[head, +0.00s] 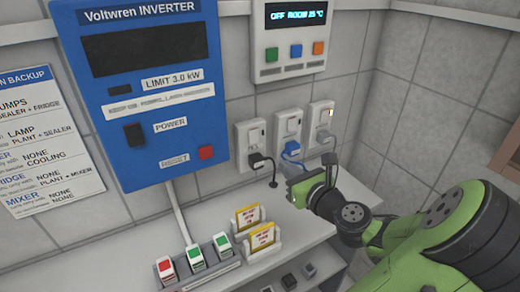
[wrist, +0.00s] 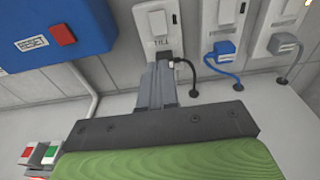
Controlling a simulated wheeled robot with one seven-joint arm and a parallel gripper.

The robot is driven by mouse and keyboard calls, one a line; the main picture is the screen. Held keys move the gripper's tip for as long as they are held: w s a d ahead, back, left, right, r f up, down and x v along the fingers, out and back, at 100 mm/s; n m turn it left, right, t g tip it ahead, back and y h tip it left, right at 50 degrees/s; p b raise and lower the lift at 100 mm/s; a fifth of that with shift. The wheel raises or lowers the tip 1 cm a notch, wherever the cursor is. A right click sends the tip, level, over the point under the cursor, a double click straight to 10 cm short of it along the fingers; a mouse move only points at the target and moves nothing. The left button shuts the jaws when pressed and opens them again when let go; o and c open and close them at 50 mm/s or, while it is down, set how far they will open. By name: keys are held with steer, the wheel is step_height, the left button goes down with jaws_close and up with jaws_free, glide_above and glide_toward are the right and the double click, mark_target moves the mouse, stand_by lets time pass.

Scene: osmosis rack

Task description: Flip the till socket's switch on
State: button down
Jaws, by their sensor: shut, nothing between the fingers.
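The till socket (head: 248,136) is the leftmost of three white wall sockets, with a black plug (head: 258,161) and cable in it. No light shows on that switch. My gripper (head: 297,188) is shut and empty, in front of and below the sockets. In the wrist view my gripper's fingers (wrist: 158,80) point up at the till socket, overlapping its lower part; whether they touch it I cannot tell.
The middle socket (head: 287,126) has a blue plug; the right socket (head: 319,117) has a grey plug and an orange-lit switch. The blue inverter (head: 150,85) hangs left. Coloured switches (head: 195,255) and yellow cards (head: 260,238) stand on the shelf below.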

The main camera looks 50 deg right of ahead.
steer(key=shift+w, duration=0.1)
steer(key=p, duration=0.8)
glide_toward(255, 142)
steer(key=x, duration=0.7)
steer(key=shift+f, duration=0.1)
